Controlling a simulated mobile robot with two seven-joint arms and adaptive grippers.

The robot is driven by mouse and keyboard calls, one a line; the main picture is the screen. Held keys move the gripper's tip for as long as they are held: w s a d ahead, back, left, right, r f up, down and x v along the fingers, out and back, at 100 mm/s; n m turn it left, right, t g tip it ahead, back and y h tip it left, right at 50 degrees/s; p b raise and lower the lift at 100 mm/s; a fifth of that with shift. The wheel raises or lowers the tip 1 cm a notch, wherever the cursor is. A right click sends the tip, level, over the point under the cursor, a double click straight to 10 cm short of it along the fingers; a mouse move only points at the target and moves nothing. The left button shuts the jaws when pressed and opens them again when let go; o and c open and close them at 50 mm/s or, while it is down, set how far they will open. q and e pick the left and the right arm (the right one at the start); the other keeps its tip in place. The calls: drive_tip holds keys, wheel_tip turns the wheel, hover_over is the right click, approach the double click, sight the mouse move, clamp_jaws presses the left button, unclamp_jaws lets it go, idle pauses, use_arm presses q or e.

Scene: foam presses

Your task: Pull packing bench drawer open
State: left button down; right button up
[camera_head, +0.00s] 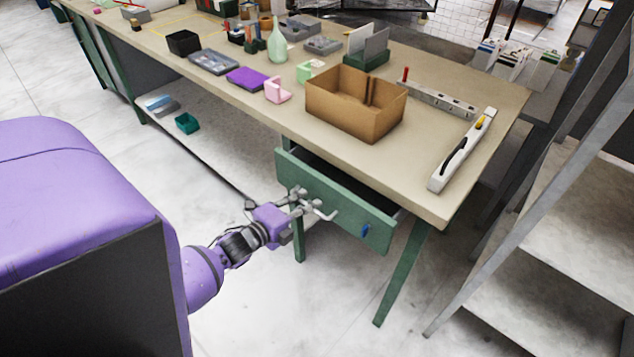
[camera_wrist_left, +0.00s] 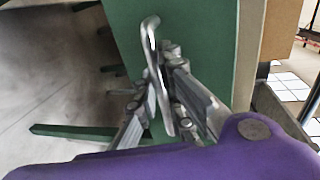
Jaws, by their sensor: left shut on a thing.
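The packing bench (camera_head: 410,175) has a tan top and green legs. Its green drawer (camera_head: 345,212) stands partly open under the near right end, with a dark gap showing behind the front panel. My left gripper (camera_head: 305,200) is at the left part of the drawer front, shut on the metal bar handle (camera_head: 322,212). In the left wrist view the handle (camera_wrist_left: 153,60) runs between the gripper's fingers (camera_wrist_left: 158,95), in front of the green drawer panel (camera_wrist_left: 195,45). My right gripper is in neither view.
An open cardboard box (camera_head: 350,115) and a white level-like tool (camera_head: 462,150) lie on the bench top above the drawer. A grey shelf rack (camera_head: 540,210) stands at the right. The floor (camera_head: 330,300) before the drawer is clear.

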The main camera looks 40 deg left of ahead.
use_arm(q)
drive_tip(key=f+p+v, duration=0.1)
drive_tip(key=f+v, duration=0.1)
drive_tip(key=v, duration=0.8)
drive_tip(key=s+f+v, duration=0.1)
drive_tip(key=f+v, duration=0.1)
drive_tip(key=v, duration=0.9)
drive_tip(key=shift+s+a+p, duration=0.2)
drive_tip(key=shift+a+p, duration=0.05)
drive_tip(key=shift+p, duration=0.15)
drive_tip(key=c, duration=2.1)
unclamp_jaws()
drive_tip(key=shift+f, duration=0.15)
drive_tip(key=v, duration=1.2)
